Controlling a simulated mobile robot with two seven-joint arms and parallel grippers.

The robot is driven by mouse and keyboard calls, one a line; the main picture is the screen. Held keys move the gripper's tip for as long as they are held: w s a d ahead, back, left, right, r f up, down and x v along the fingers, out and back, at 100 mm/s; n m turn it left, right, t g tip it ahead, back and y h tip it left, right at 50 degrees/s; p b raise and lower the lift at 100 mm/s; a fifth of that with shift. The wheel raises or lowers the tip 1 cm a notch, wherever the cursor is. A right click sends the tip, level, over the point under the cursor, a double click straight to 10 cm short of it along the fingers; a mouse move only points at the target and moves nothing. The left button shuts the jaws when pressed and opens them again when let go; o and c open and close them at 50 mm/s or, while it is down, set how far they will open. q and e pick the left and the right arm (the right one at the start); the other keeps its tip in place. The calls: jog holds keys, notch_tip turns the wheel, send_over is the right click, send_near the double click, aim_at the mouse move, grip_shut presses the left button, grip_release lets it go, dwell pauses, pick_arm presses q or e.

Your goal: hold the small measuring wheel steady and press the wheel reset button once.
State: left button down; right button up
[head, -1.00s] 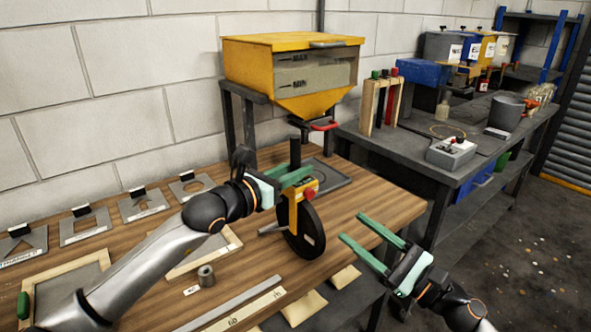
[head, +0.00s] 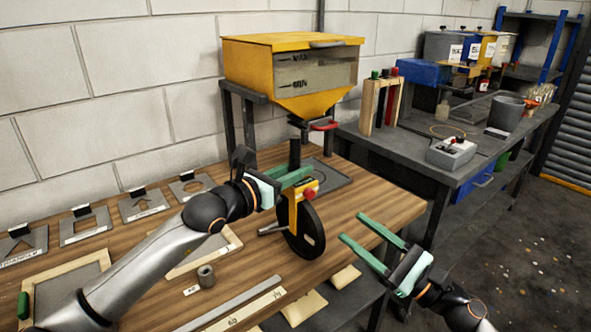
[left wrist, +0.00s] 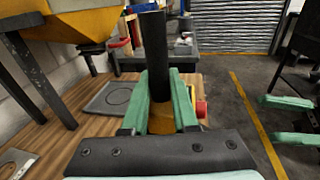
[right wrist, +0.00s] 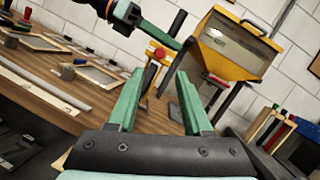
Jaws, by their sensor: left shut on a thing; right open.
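The small measuring wheel (head: 308,232) stands on the wooden table, a black disc with a yellow bracket and a dark upright handle. A red button (head: 309,194) sits on the bracket and also shows in the left wrist view (left wrist: 201,108) and the right wrist view (right wrist: 159,53). My left gripper (head: 305,174) is shut on the wheel's handle (left wrist: 153,60), just above the bracket. My right gripper (head: 352,227) is open and empty, right of the wheel and apart from it; its open fingers show in the right wrist view (right wrist: 160,85).
A yellow hopper (head: 290,75) with a red lever (head: 324,126) stands behind the wheel. Stencil plates (head: 85,225) lie at the left of the table (head: 375,200). A grey bench (head: 440,165) with a control box (head: 451,153) is at the right. Space between my right gripper and the wheel is clear.

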grip_shut()
dwell(0.5)
dwell(1.4)
